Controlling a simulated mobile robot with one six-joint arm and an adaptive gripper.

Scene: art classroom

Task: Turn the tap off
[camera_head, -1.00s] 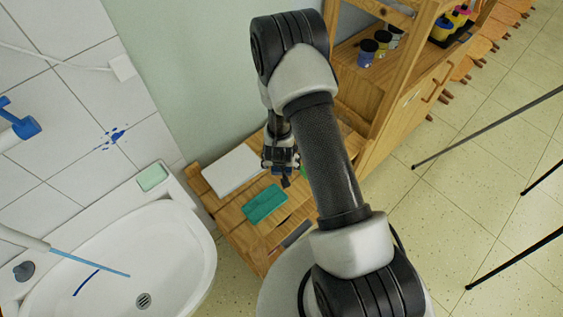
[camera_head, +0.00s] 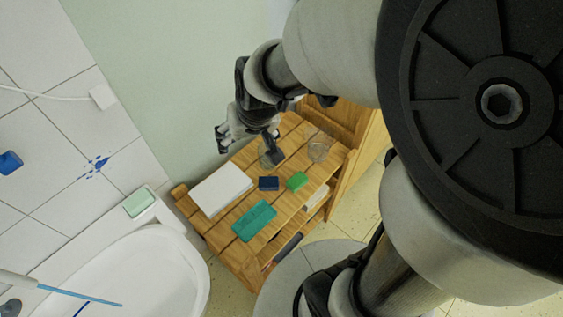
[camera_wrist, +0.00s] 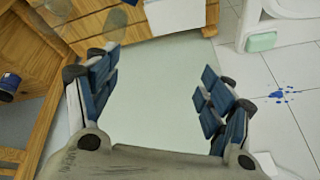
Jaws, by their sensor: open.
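The tap shows only partly at the left edge of the head view: a pale spout (camera_head: 15,281) with a thin blue stream (camera_head: 80,296) running from it over the white sink (camera_head: 150,268). A blue knob-like part (camera_head: 10,162) is on the tiled wall above; its link to the spout is out of frame. My gripper (camera_head: 247,142) is open and empty above the wooden shelf unit, right of the sink and well away from the tap. In the wrist view its blue-padded fingers (camera_wrist: 160,100) are spread apart, facing the pale wall. The tap is not in that view.
The wooden shelf unit (camera_head: 213,232) holds white paper (camera_head: 221,190), a teal block (camera_head: 254,220), a dark blue block (camera_head: 268,184), a green block (camera_head: 297,181) and glass jars (camera_head: 318,150). A green soap dish (camera_head: 139,201) sits on the sink's corner.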

